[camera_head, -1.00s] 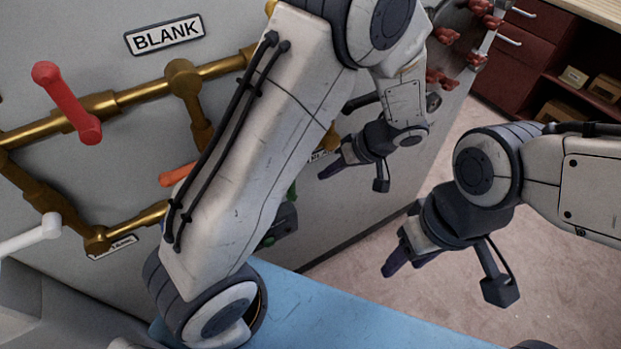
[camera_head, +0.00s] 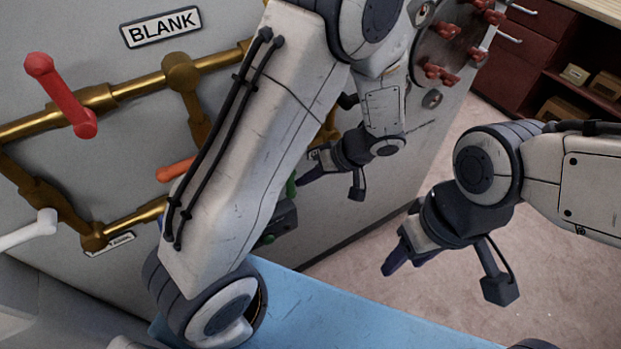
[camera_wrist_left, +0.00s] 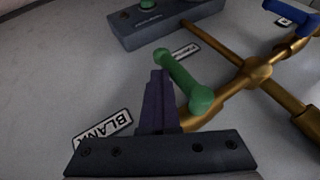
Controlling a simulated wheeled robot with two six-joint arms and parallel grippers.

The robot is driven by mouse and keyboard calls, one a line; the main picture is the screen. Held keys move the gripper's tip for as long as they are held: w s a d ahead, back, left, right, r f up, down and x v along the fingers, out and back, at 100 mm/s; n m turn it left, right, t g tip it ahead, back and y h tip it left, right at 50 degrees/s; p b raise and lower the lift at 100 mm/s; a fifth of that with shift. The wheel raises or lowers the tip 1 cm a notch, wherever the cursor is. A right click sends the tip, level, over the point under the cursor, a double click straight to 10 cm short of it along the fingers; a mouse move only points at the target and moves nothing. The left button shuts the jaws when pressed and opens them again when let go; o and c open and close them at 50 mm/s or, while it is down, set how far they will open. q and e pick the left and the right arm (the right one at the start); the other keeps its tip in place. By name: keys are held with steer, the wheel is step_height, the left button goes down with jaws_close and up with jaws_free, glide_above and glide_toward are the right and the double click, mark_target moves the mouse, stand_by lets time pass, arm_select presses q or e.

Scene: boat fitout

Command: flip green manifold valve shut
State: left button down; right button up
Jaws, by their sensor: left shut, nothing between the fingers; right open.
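The green valve handle (camera_wrist_left: 187,82) is a short bar with rounded ends on brass piping in the left wrist view. It lies slanted, just right of my left gripper's fingers (camera_wrist_left: 158,85). The fingers are shut with nothing between them; I cannot tell whether they touch the handle. In the head view my left gripper (camera_head: 310,177) is close to the wall panel, and only a sliver of green (camera_head: 291,185) shows beside my arm, which hides most of that area. My right gripper (camera_head: 396,262) is open and empty over the floor, away from the panel.
A red handle (camera_head: 62,95), an orange handle (camera_head: 176,170) and a white handle (camera_head: 30,230) sit on nearby brass pipes. A blue handle (camera_wrist_left: 290,8) is at the wrist view's upper right. A grey box with a green button (camera_wrist_left: 147,4) is beyond the fingers.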

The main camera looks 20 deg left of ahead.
arm_select(q)
steer(key=shift+s+a+f, duration=0.2)
steer(key=shift+s+a, duration=0.05)
steer(key=shift+s, duration=0.15)
arm_select(e)
steer(key=shift+f, duration=0.35)
